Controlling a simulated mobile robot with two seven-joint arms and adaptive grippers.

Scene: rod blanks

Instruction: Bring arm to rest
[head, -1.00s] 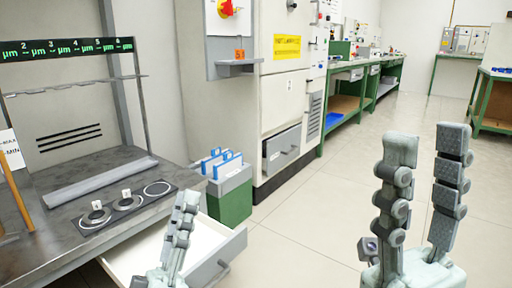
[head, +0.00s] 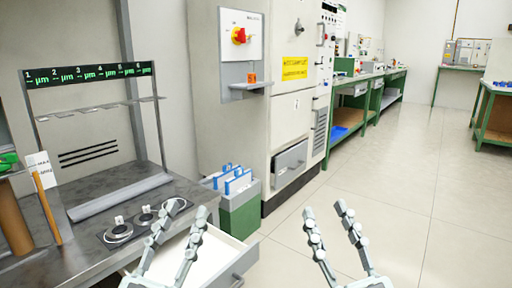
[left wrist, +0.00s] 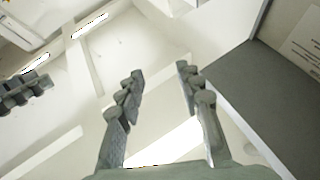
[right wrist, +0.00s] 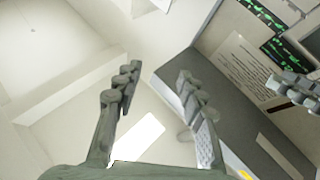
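My left gripper (head: 182,232) is at the bottom of the head view, in front of the workbench's right end and the open drawer. Its two fingers are spread with nothing between them. It also shows open and empty in the left wrist view (left wrist: 158,85). My right gripper (head: 328,215) is to its right, over bare floor. Its fingers are apart and empty, as they also are in the right wrist view (right wrist: 156,82). Both grippers point upward, and neither touches anything visible.
The grey workbench (head: 40,262) at left carries a rack with a display (head: 90,75) and a plate with round seats (head: 118,233). A white drawer (head: 212,262) stands open. A green bin (head: 240,215) with blue-handled items stands beside the machine cabinet (head: 296,120). Floor at right is clear.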

